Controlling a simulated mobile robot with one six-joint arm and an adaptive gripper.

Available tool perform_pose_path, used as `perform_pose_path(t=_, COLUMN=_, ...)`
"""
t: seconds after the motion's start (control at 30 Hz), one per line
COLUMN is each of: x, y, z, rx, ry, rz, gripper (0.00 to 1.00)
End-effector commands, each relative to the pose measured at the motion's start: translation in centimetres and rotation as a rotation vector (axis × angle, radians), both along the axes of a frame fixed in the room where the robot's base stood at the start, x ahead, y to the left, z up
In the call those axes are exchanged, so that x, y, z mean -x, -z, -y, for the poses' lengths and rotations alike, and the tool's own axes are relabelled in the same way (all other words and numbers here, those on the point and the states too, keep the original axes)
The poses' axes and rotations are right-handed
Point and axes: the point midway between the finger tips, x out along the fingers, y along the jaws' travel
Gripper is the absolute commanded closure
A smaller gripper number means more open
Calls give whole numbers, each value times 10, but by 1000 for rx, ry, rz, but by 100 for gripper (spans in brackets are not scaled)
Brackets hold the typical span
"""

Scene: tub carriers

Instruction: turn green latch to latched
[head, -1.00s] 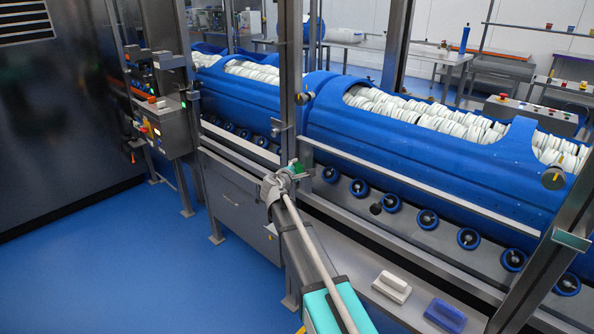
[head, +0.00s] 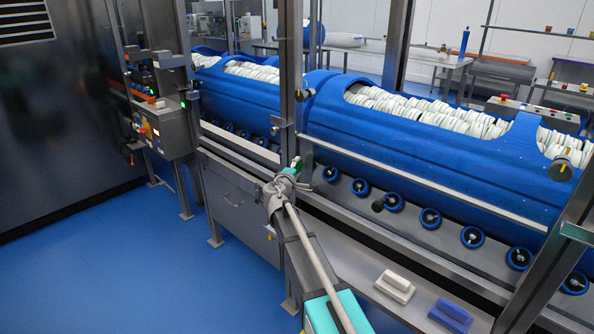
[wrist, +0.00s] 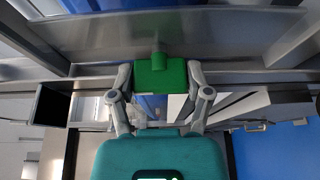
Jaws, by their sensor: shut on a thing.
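The green latch (wrist: 160,78) is a block with a short stem on its upper side, centred in the wrist view. My gripper (wrist: 159,84) has one grey finger on each side of the block and is shut on it. In the head view the green latch (head: 291,170) is a small patch at the upright metal post, partly hidden by my gripper (head: 278,186). The latch's exact angle is hard to tell.
Long blue tubs (head: 420,150) filled with white discs lie behind the frame, above blue rollers (head: 430,218). A metal post (head: 290,80) rises by the latch. A white brush-like block (head: 395,286) and a blue one (head: 449,315) lie on the ledge at right.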

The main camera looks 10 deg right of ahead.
Motion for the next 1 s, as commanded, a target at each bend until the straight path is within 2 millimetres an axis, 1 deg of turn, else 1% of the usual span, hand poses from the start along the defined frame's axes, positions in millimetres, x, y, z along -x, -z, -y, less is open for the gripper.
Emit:
perform_pose_path(t=0.47, x=0, y=0, z=1, rx=-16, ry=2, rz=16, gripper=84)
perform_pose_path(t=0.5, x=0, y=0, z=1, rx=-16, ry=2, rz=16, gripper=32)
perform_pose_path(t=0.67, x=0, y=0, z=0, rx=-15, ry=1, rz=17, gripper=3)
perform_pose_path(t=1.0, x=0, y=0, z=0, rx=-14, ry=0, rz=16, gripper=2)
